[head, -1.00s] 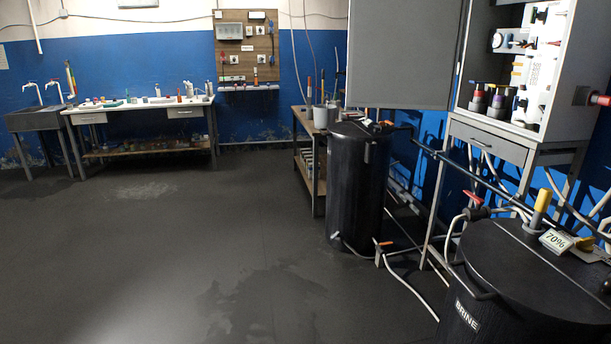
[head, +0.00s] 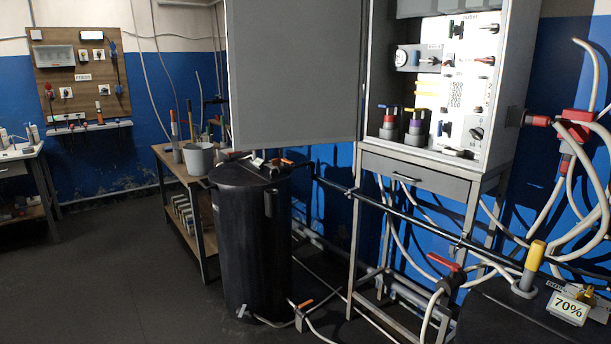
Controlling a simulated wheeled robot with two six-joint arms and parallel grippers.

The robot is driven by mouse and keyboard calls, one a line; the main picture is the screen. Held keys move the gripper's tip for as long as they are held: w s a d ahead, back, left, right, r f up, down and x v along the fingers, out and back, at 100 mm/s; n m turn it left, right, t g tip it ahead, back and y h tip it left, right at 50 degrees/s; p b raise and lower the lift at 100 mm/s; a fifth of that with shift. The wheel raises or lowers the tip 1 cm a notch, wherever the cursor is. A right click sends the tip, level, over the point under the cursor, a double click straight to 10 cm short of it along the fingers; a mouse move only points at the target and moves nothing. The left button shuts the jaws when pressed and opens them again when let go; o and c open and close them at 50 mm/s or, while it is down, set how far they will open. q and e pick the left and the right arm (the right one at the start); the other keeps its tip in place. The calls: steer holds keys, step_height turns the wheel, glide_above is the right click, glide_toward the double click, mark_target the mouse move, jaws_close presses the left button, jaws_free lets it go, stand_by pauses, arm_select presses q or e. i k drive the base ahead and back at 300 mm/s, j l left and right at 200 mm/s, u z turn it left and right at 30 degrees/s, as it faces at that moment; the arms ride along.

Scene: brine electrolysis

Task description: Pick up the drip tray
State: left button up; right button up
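I cannot make out a drip tray in the head view. Neither of my grippers is in view.
A black tank (head: 255,245) stands mid-left, beside a wooden-topped shelf bench (head: 184,172) with a grey bucket (head: 199,158). An open control cabinet (head: 461,110) with a drawer stands on a metal frame. A second dark tank (head: 510,318) carries a 70% sign (head: 569,308). The left floor is clear.

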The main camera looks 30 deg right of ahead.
mark_target(453, 153)
steer(key=i+z, duration=0.3)
steer(key=i, duration=0.3)
steer(key=i+j+z, duration=0.1)
steer(key=i+z, duration=0.25)
steer(key=i, duration=0.2)
steer(key=i+j+z, duration=0.3)
steer(key=i, duration=0.3)
